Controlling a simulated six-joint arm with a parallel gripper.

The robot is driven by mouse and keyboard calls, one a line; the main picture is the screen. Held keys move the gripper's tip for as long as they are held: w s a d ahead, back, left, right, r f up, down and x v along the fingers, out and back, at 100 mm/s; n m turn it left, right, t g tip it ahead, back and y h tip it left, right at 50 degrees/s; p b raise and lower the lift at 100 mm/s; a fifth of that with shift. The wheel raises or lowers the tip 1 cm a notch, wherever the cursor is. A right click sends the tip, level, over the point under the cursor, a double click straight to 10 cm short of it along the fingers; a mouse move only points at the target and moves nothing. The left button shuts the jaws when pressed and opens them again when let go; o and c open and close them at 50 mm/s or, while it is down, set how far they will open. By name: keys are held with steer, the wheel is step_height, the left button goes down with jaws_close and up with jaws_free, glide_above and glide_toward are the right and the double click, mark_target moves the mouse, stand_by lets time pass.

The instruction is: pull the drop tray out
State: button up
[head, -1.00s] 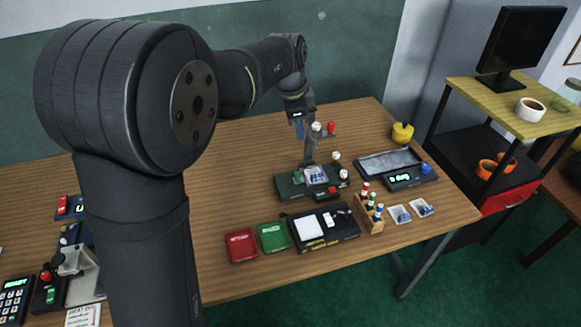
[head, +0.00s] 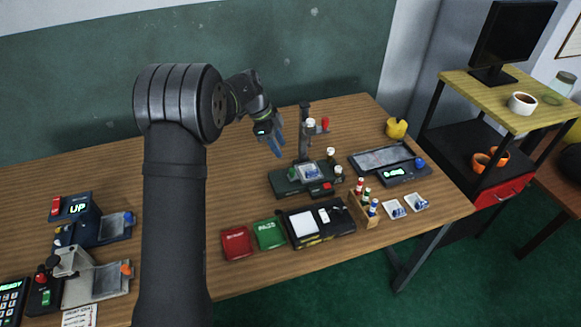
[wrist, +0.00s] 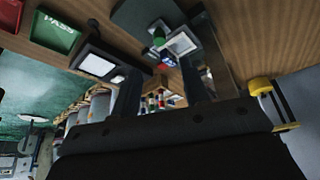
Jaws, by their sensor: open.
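My gripper (head: 277,146) is open and empty in the head view, to the left of the dark upright stand (head: 304,130) and above the table. Its two fingers also show in the wrist view (wrist: 165,88), with nothing between them. Which part is the drop tray is not labelled. At the far left, a dark blue unit (head: 88,229) has a clear tray with a blue knob (head: 128,218). A grey unit (head: 75,264) in front of it has a clear tray with an orange knob (head: 126,269). My gripper is far from both.
A display reading UP (head: 77,209) stands by the blue unit. Red (head: 236,243) and green (head: 269,234) trays, a black case (head: 328,232) and a vial rack (head: 363,208) line the front edge. The table's back middle is clear.

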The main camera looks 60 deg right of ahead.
mark_target(292, 169)
steer(key=x, duration=1)
